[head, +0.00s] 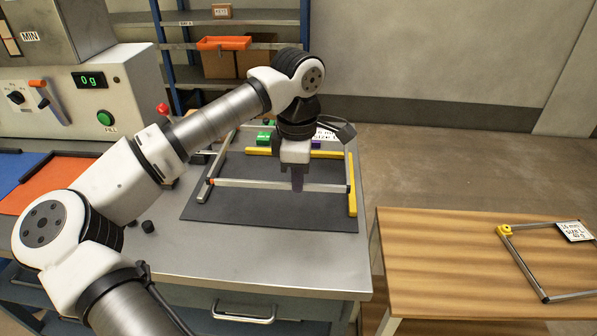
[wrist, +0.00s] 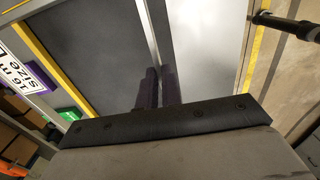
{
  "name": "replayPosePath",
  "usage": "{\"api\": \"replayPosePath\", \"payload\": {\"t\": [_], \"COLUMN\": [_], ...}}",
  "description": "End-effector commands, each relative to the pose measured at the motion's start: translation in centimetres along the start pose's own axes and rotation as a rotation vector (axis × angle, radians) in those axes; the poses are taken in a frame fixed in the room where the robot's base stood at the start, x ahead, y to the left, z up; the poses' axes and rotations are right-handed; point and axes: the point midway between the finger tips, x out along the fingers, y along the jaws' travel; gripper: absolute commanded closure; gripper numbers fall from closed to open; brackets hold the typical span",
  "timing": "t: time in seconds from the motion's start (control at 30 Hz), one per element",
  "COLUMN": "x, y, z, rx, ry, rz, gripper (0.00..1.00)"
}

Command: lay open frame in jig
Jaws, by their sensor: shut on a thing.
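My gripper (head: 297,182) points down over the grey bench and is shut on a long silver bar (head: 250,183), the near side of a metal frame. In the wrist view, the dark fingers (wrist: 158,88) straddle this bar (wrist: 147,28). The frame's left bar (head: 216,165) runs back from the near bar. Yellow strips, apparently of the jig, lie along the right (head: 352,200) and across the back (head: 262,151). They also show in the wrist view (wrist: 55,68). I cannot tell whether the frame rests flat. My wrist hides part of the far side.
A dark mat (head: 268,212) lies under the frame. Green blocks (head: 263,137) and a size card (wrist: 14,72) are behind it. Another frame (head: 525,268) with a yellow corner lies on the wooden table (head: 440,265) at right. A weighing machine (head: 92,95) stands back left.

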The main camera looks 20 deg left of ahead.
Motion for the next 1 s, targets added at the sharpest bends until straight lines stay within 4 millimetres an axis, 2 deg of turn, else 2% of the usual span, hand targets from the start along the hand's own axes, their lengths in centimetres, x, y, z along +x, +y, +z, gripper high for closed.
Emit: {"api": "replayPosePath", "payload": {"t": [0.03,0.6,0.77,1.0], "x": [0.9,7.7,8.4,8.3], "y": [0.0,0.0,-0.1,-0.1], "z": [0.0,0.0,0.0,0.0], "rx": [0.000,0.000,0.000,0.000], "ry": [0.000,0.000,0.001,0.000], "rz": [0.000,0.001,0.001,0.001], "gripper": [1.00,1.00,1.00,1.00]}}
